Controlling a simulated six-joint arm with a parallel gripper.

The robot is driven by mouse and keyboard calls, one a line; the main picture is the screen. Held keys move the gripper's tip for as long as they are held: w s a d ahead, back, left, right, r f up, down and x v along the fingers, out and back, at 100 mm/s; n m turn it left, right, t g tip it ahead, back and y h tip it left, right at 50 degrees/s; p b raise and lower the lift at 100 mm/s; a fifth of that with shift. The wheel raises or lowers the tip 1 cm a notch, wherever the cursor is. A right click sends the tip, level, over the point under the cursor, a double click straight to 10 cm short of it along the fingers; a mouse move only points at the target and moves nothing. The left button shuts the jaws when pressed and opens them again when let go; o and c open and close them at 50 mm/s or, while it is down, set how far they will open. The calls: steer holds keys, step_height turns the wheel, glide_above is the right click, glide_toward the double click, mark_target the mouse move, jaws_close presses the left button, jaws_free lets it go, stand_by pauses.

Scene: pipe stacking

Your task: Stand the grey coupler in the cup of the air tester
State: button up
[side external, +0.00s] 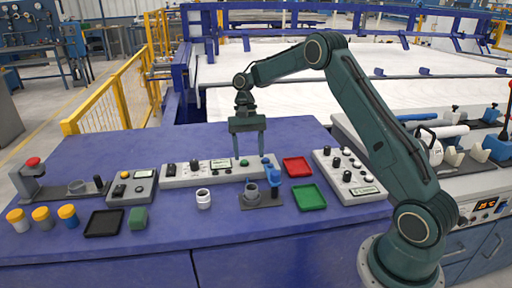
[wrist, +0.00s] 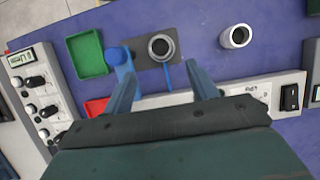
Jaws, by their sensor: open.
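The air tester looks to be the dark plate (side external: 264,204) with a blue post and lever (side external: 271,172), near the bench's front middle. A grey round piece, apparently the grey coupler (side external: 251,187), stands upright on it, seemingly inside the cup; where coupler ends and cup begins is hard to tell. In the wrist view the grey rings (wrist: 160,46) show from above, with the blue lever (wrist: 121,60) to their left. My gripper (side external: 250,155) is open and empty, above and behind the tester, apart from it. Its fingers (wrist: 158,64) also show in the wrist view.
A white ring (side external: 203,199) stands left of the tester. Green (side external: 309,197) and red (side external: 297,167) trays lie to its right. A long control panel (side external: 210,172) runs behind. A red-topped station (side external: 33,165) and several capped jars (side external: 42,217) are at left.

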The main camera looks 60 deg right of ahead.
steer(key=s+a+r+n+t+h, duration=0.1)
steer(key=s+a+r+n+t, duration=0.1)
steer(key=s+a+r, duration=0.55)
steer(key=s+a+r+n+t+h, duration=0.1)
steer(key=s+a+r+n+t, duration=0.2)
steer(key=r, duration=0.7)
steer(key=s+a+n+t+h, duration=0.1)
steer(key=s+n+t, duration=0.2)
steer(key=s, duration=1.6)
steer(key=shift+s+a+n+t, duration=0.15)
steer(key=shift+a+n+t, duration=0.25)
steer(key=shift+n, duration=0.1)
steer(key=shift+f, duration=0.1)
steer(key=shift+c, duration=0.5)
